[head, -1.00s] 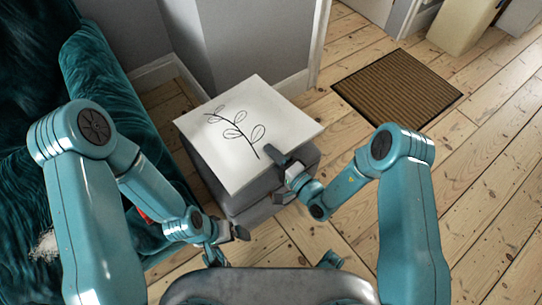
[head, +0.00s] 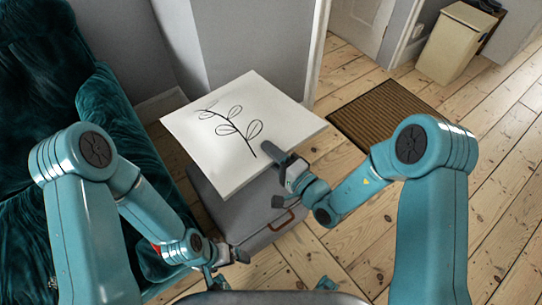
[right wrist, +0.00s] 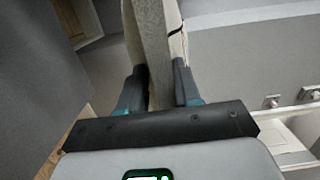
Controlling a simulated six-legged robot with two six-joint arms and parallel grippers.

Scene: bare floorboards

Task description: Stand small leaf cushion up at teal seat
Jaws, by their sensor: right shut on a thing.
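The small leaf cushion (head: 215,150) is a flat white square with a black leaf-sprig drawing, face up and slightly tilted above a grey box. My right gripper (head: 276,160) is shut on its near right edge. In the right wrist view the pale cushion edge (right wrist: 155,40) runs between the two fingers (right wrist: 159,88). The teal seat (head: 125,130) is a velvet sofa along the left side, apart from the cushion. My left gripper (head: 238,257) is empty at lower centre, beside the seat's front; its finger opening is unclear.
The grey box (head: 235,215) with a brown handle stands on the floorboards under the cushion. A brown doormat (head: 392,110) lies to the right, with a cream bin (head: 455,45) beyond. A grey wall is behind.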

